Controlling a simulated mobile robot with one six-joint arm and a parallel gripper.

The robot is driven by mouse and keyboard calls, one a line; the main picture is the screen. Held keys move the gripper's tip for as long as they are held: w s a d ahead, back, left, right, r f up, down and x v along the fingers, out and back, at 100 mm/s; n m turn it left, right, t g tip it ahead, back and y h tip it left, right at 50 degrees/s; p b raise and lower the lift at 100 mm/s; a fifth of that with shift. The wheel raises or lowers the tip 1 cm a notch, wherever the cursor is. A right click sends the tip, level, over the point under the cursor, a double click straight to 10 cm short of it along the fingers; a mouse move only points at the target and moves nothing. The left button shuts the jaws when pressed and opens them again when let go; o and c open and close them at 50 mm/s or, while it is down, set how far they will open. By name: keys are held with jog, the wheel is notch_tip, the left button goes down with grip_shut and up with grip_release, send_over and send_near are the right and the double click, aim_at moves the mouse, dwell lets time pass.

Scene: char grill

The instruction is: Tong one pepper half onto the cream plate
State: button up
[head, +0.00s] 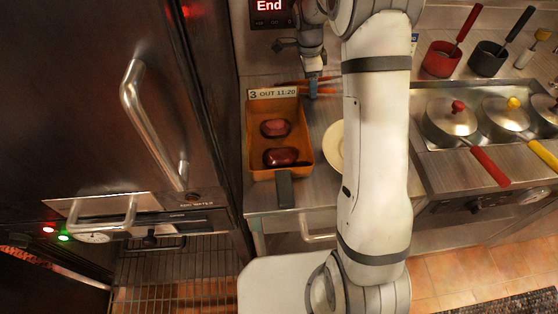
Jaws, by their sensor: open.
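Two dark red, glossy oval pieces, which look like the pepper halves, lie in an orange-brown tray (255,150). One piece (275,128) is toward the back and the other piece (281,157) is nearer the front. The cream plate (334,150) is on the counter right of the tray; my arm hides its right part. My gripper (313,90) is open, pointing down behind the tray's back right corner. Orange tongs (328,83) appear at the gripper, behind the tray; I cannot tell whether they touch it.
The tray has a dark front handle (284,188) and a label (272,93) reading "3 OUT 11:20". A steel oven door with a handle (140,120) stands left. Lidded pots (450,118) sit in a steel well at right, with red (441,60) and dark (487,60) cups behind.

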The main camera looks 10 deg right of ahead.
jog(key=shift+c, duration=0.3)
jog(key=c, duration=0.6)
jog(key=shift+c, duration=0.2)
notch_tip(320, 180, up, 12)
jog(key=p, duration=0.7)
jog(key=shift+f, duration=0.1)
